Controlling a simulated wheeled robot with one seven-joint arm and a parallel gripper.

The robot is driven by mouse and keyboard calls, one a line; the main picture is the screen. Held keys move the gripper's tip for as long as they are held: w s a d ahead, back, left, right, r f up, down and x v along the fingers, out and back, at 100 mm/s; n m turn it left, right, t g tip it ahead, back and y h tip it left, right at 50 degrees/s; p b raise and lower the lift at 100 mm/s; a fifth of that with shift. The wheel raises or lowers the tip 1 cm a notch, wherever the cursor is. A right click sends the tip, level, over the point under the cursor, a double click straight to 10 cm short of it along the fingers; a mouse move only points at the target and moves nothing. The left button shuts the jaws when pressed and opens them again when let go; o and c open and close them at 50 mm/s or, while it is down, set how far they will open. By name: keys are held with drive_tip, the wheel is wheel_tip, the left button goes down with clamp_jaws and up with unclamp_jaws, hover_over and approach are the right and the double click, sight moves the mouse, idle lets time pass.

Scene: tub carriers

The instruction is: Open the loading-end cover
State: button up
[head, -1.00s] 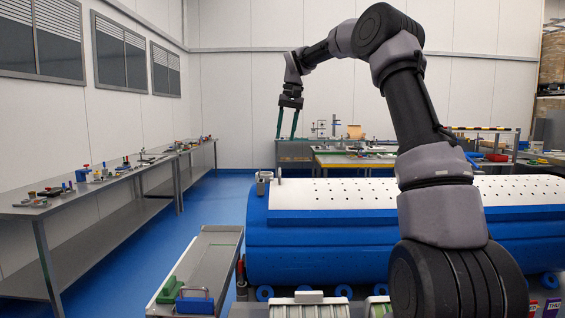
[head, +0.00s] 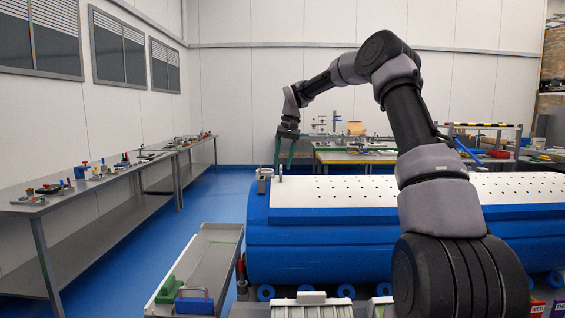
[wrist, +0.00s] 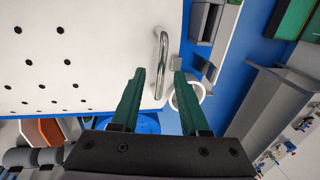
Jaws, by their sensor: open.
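A long blue tub carrier (head: 320,250) stands in front of me with a white perforated cover (head: 340,190) lying flat on top. The cover also fills the left of the wrist view (wrist: 70,50). A metal bar handle (wrist: 164,62) stands near the cover's end edge; in the head view it is a short upright post (head: 280,174). My gripper (head: 284,165) is open, pointing down above this end. In the wrist view its green fingertips (wrist: 160,75) lie either side of the handle's lower part in the picture. I cannot tell whether they touch it.
A grey cup-like fitting (head: 264,180) sits beside the handle at the tub's left end. A grey tray cart (head: 215,250) with green and blue items stands left of the tub. A long bench (head: 95,190) lines the left wall, with clear blue floor between.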

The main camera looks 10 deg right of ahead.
drive_tip(key=shift+f, duration=0.15)
clamp_jaws()
idle(1.4)
